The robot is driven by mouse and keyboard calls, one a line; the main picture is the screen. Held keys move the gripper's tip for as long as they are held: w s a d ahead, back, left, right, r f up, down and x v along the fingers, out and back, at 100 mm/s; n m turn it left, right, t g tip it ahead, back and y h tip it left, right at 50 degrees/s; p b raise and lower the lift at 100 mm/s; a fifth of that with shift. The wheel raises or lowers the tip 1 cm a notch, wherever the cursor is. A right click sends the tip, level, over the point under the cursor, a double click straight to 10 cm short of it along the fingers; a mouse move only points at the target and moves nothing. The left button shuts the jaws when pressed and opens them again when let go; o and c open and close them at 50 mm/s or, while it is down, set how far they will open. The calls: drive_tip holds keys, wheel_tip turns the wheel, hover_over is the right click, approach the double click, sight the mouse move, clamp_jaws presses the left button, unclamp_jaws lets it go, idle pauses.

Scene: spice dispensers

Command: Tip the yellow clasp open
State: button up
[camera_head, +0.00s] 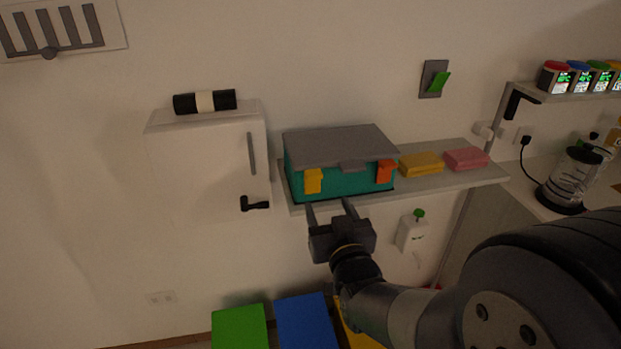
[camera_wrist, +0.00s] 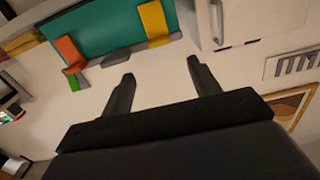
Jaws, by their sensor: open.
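A teal box (camera_head: 345,182) with a grey lid (camera_head: 340,145) sits on a wall shelf, lid down. The yellow clasp (camera_head: 313,181) is on the left of its front face, and an orange clasp (camera_head: 385,172) is on the right. My gripper (camera_head: 329,205) is open and empty, in front of and slightly below the box, near the yellow clasp. In the wrist view the picture is turned over; the yellow clasp (camera_wrist: 155,22) lies beyond the open fingers (camera_wrist: 160,69), apart from them. The orange clasp (camera_wrist: 68,52) shows to the left there.
A white cabinet (camera_head: 205,160) hangs left of the box. Yellow (camera_head: 422,163) and pink (camera_head: 466,158) blocks lie right of it on the shelf (camera_head: 455,182). A white unit with a green knob (camera_head: 418,215) is below the shelf. A glass jug (camera_head: 572,178) stands far right.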

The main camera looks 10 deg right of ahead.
sight(315, 177)
drive_tip(key=w+p, duration=0.2)
drive_tip(key=w, duration=0.7)
drive_tip(key=shift+w, duration=0.4)
drive_tip(key=shift+c, duration=0.2)
clamp_jaws()
